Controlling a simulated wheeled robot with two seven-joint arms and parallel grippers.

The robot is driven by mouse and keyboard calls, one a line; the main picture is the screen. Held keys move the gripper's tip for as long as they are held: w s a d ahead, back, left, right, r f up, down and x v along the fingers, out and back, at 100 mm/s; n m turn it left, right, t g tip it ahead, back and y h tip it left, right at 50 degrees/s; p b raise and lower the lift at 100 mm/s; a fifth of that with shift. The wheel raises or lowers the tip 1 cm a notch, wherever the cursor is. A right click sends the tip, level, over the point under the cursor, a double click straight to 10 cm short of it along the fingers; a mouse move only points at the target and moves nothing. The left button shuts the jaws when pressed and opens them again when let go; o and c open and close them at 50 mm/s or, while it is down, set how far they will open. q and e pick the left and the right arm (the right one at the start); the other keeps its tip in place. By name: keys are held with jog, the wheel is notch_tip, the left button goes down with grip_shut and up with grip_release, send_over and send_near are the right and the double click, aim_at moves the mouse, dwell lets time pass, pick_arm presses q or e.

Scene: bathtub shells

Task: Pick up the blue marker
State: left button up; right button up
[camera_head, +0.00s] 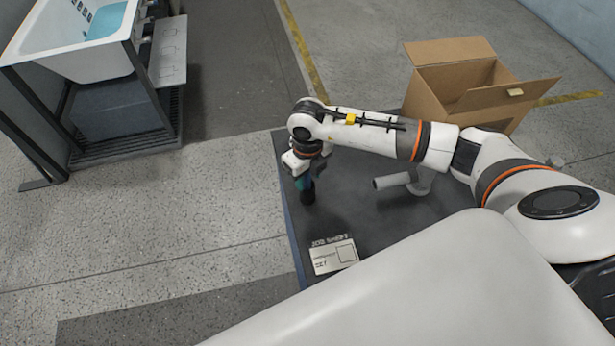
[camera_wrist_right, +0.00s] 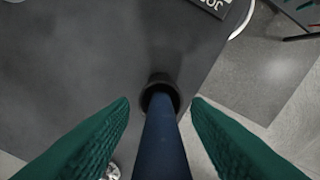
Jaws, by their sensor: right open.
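The blue marker (camera_wrist_right: 162,140) is a dark blue cylinder with a wider black end. In the right wrist view it runs up from the bottom edge, between the two green ribbed finger pads of my right gripper (camera_wrist_right: 160,103). The pads are apart, with a visible gap on each side of the marker. In the head view my right gripper (camera_head: 304,182) points down over the left part of the dark table. The marker's dark lower part (camera_head: 307,197) shows just beneath it, and its upper part is hidden. My left gripper is not in view.
The dark table top (camera_head: 360,225) carries a white label plate (camera_head: 334,256) near its front left and a grey pipe fitting (camera_head: 392,181) to the right. An open cardboard box (camera_head: 430,95) stands behind. A white tub (camera_head: 75,45) on a frame stands at far left.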

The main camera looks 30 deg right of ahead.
grip_shut()
jog(key=shift+r, duration=0.1)
